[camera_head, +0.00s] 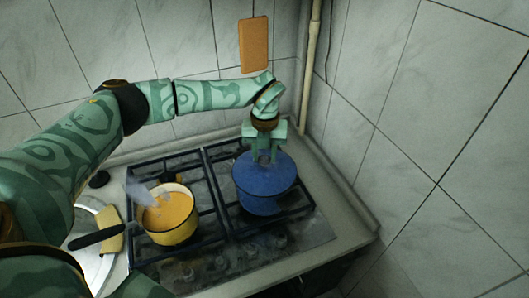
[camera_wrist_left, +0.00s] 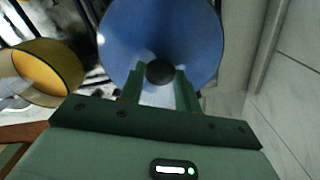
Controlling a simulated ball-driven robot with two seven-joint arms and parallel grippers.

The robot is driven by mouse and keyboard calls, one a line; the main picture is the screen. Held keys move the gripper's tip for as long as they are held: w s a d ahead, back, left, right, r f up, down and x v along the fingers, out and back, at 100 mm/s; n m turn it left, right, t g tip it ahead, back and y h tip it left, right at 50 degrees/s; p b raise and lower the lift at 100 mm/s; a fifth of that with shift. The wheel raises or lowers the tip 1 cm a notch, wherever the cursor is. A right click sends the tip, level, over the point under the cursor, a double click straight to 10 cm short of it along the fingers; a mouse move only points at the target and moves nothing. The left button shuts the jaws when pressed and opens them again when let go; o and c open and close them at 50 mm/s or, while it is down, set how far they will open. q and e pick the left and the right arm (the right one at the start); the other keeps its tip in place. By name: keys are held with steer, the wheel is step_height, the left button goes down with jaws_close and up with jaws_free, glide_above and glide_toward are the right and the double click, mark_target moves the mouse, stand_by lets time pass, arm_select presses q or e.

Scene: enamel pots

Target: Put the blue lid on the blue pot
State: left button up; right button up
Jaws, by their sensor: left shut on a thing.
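The blue lid (camera_head: 268,174) is over the blue pot (camera_head: 262,205) on the right side of the stove. Their outlines line up, and I cannot tell whether the lid rests on the rim or hangs just above it. My left gripper (camera_head: 265,158) comes down from above and is shut on the lid's knob. In the left wrist view the lid (camera_wrist_left: 160,28) fills the top middle, with its dark knob (camera_wrist_left: 160,72) between the fingers. The lid hides the pot there. My right gripper is not in view.
A yellow pot (camera_head: 172,232) with orange contents, steam and a dark handle stands on the left burner. The black grate (camera_head: 222,215) lies under both pots. Tiled walls rise close behind and to the right. An orange board (camera_head: 253,45) hangs on the back wall.

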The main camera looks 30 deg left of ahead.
arm_select(q)
steer(key=o, duration=1)
steer(key=shift+o, duration=0.2)
step_height(320, 180, up, 16)
steer(key=shift+r, duration=0.2)
